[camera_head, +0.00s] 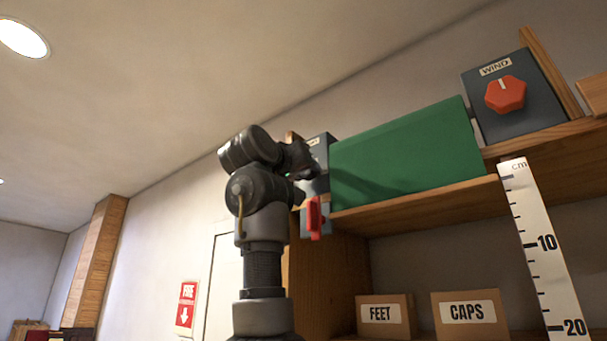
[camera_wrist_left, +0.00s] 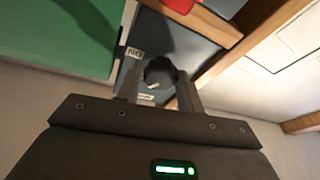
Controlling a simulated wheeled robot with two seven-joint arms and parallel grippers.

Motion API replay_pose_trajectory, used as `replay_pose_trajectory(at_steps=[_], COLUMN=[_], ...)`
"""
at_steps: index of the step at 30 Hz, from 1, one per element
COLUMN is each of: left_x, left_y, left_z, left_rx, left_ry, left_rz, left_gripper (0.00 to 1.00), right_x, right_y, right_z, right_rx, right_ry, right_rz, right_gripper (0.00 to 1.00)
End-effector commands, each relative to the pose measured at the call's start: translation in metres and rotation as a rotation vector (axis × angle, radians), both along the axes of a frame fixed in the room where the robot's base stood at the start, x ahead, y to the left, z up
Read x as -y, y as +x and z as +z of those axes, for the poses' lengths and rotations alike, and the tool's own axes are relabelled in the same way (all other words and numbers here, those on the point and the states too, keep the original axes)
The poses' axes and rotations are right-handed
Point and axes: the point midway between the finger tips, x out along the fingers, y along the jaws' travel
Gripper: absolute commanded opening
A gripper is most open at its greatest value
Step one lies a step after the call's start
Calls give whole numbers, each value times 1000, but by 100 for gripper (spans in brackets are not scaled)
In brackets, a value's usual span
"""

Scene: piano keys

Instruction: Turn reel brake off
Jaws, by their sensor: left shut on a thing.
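My left gripper (camera_head: 304,164) reaches a dark grey control box (camera_head: 319,148) at the left end of the upper shelf. In the left wrist view the gripper (camera_wrist_left: 160,88) is shut on a black knob (camera_wrist_left: 158,71), one finger on each side. The knob has a small white mark and sits on the face of the grey box (camera_wrist_left: 182,44). A label reading ON, upside down in this view (camera_wrist_left: 134,52), is beside the knob; another label (camera_wrist_left: 146,97) is partly hidden by the gripper. No reel brake name is readable. My right gripper is not in view.
A red lever (camera_head: 315,217) hangs just below the gripper on another grey box. A green panel (camera_head: 408,155) stands close on the right. A WIND box with a red knob (camera_head: 505,94) is farther right. FEET (camera_head: 384,315) and CAPS (camera_head: 469,313) boxes sit below.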

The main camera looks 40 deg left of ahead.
Motion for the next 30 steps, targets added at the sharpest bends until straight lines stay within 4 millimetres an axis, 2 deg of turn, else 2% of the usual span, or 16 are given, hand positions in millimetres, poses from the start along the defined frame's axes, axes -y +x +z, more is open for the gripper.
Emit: replay_pose_trajectory(at_steps=[15, 30], left_x=[1, 1], left_y=[-2, -1], left_z=[3, 3], left_rx=[13, 16], left_ry=[-414, -555], left_rz=[1, -1], left_gripper=[15, 15], right_x=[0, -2], right_y=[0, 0], right_z=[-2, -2], right_rx=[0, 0], right_ry=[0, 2], right_rz=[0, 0], right_gripper=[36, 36])
